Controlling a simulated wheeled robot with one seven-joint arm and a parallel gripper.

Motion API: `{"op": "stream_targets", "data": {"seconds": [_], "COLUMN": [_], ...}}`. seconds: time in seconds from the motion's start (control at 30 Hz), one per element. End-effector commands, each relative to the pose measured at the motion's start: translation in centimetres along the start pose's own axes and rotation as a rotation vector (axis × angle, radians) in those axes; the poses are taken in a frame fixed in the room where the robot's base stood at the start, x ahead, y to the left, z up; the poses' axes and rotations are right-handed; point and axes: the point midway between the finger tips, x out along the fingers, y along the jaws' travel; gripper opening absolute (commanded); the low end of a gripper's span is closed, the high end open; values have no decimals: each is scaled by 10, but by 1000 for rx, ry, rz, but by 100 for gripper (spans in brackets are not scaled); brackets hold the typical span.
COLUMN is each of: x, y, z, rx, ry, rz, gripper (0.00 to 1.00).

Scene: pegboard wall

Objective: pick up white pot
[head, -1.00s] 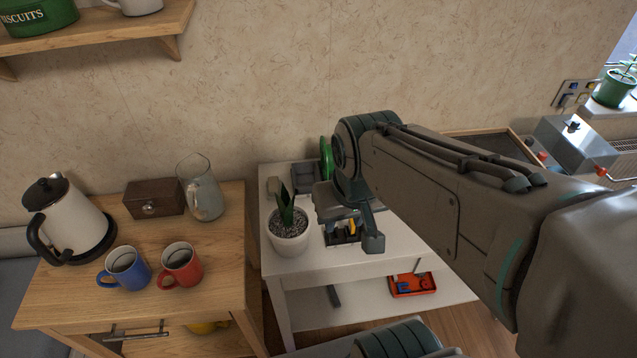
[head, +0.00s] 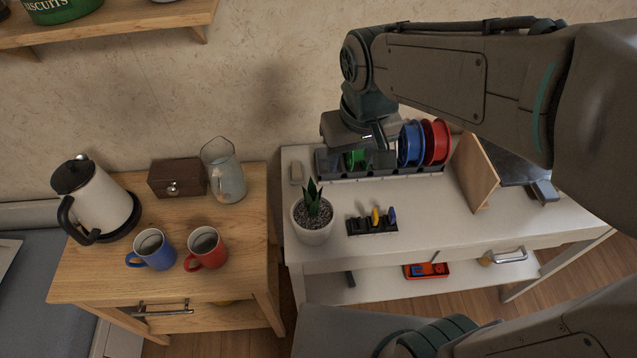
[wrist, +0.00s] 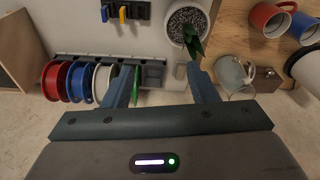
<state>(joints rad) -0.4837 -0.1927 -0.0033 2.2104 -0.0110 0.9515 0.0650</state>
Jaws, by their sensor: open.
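The white pot (head: 313,232) holds dark gravel and a green spiky plant (head: 313,201). It stands upright at the left end of the white table (head: 445,220). In the wrist view the white pot (wrist: 208,8) is at the top, cut off by the frame edge, with its leaves hanging toward my right finger. My gripper (wrist: 160,75) is open with nothing between its fingers. In the head view my gripper (head: 355,150) hangs above the back of the table, behind and right of the pot, apart from it.
A spool rack (head: 380,172) with blue and red spools stands at the table's back. A small tool holder (head: 372,227) is right of the pot. A wooden board (head: 474,172) stands farther right. Mugs, a kettle (head: 98,200) and a glass pitcher (head: 224,172) are on the wooden cabinet.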

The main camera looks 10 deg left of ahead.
Motion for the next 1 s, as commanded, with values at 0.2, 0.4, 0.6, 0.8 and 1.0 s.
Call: {"op": "stream_targets", "data": {"seconds": [0.2,0.4,0.6,0.8,1.0], "x": [-10,13,53,75,88], "y": [-46,-54,-54,-55,-57], "z": [-24,-25,-23,-24,-23], "rx": [-117,-133,-132,-132,-132], "ry": [-21,-29,-29,-24,-28], "rz": [-18,-19,-19,-19,-19], "gripper": [53,53,53,53,53]}}
